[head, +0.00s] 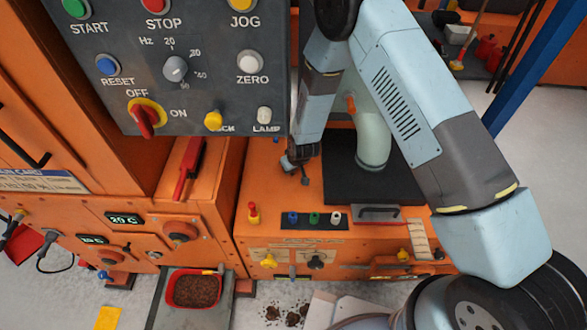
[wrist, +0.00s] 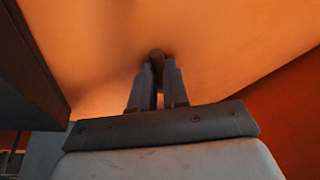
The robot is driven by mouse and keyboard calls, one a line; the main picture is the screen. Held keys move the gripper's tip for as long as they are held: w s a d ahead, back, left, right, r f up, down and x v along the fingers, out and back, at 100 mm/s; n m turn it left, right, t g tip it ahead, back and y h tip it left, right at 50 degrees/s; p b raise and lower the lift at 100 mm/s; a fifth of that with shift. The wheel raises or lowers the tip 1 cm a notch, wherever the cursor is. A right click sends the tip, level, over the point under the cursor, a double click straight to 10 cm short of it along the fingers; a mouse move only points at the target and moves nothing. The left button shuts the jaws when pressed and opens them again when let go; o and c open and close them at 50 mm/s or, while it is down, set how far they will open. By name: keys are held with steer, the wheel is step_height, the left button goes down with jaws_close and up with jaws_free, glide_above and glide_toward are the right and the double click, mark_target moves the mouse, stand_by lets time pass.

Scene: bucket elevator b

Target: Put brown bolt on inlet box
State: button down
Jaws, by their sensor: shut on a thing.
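My gripper (head: 304,172) hangs over the orange box top (head: 265,185), left of the black pad, in the head view. I take this box to be the inlet box; no label confirms it. In the wrist view my gripper (wrist: 157,70) has its two fingers close together on the small brown bolt (wrist: 157,54). The bolt sticks out just past the fingertips, in front of an orange surface. Whether it touches that surface cannot be told. In the head view the bolt is too small and dark to tell from the fingertips.
A black pad (head: 345,187) with a pale green pipe (head: 373,140) stands right of my gripper. A grey control panel (head: 205,75) overhangs at the left.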

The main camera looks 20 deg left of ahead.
steer(key=shift+f, duration=0.1)
steer(key=c, duration=1.1)
jaws_free()
steer(key=shift+r, duration=0.45)
steer(key=shift+v, duration=1.05)
steer(key=s+d, duration=0.2)
steer(key=d, duration=0.1)
steer(key=s+d, duration=0.6)
steer(key=shift+d+r, duration=0.1)
steer(key=shift+d, duration=0.1)
